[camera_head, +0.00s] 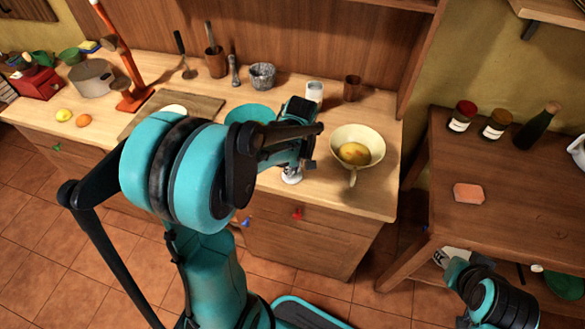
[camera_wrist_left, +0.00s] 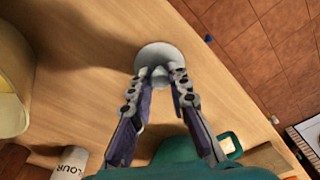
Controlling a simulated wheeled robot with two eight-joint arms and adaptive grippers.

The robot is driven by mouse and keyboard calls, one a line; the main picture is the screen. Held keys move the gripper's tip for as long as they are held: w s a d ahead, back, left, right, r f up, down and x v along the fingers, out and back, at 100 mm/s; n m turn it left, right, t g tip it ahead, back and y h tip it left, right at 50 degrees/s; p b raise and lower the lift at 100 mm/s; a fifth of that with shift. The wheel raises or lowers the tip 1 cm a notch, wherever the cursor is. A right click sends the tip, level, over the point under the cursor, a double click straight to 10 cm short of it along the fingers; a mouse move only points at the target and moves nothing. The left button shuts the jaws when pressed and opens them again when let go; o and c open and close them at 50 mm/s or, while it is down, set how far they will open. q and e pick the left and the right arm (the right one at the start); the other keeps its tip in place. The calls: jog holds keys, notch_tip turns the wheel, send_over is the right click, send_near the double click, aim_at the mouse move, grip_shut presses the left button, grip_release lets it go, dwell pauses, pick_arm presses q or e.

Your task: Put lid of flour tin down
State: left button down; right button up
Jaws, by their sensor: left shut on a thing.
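The lid of the flour tin (camera_wrist_left: 158,54) is a pale round disc with a small knob. My left gripper (camera_wrist_left: 160,76) is shut on its knob in the wrist view. In the head view the lid (camera_head: 291,177) is low over the front edge of the counter, left of the bowl; I cannot tell whether it touches the wood. My left gripper (camera_head: 297,164) is mostly hidden there by its own arm. The white flour tin (camera_head: 314,91) stands upright further back on the counter, and its lettering shows in the wrist view (camera_wrist_left: 70,163).
A cream bowl (camera_head: 357,146) with yellow contents stands just right of the lid. A teal plate (camera_head: 249,114) and a cutting board (camera_head: 171,109) lie to the left. A brown cup (camera_head: 352,88) is behind the bowl. Bare counter shows between bowl and front edge.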

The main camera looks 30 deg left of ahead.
aim_at(296, 178)
pick_arm(q)
jog(key=shift+f, duration=0.2)
jog(key=c, duration=1.4)
grip_release()
jog(key=shift+c, duration=0.2)
jog(key=shift+r, duration=0.15)
jog(key=shift+r, duration=0.35)
notch_tip(296, 178, up, 11)
jog(key=d+p, duration=0.1)
jog(key=p, duration=0.3)
jog(key=s+d+r+m+t+h, duration=0.1)
jog(key=s+d+r+m+t, duration=0.1)
jog(key=s+d+m+t, duration=0.4)
jog(key=s+d+m, duration=0.3)
jog(key=s+m, duration=0.2)
jog(key=m, duration=0.2)
jog(key=shift+d+r+m+t, duration=0.2)
jog(key=shift+r+m+t, duration=0.1)
jog(key=shift+m, duration=0.1)
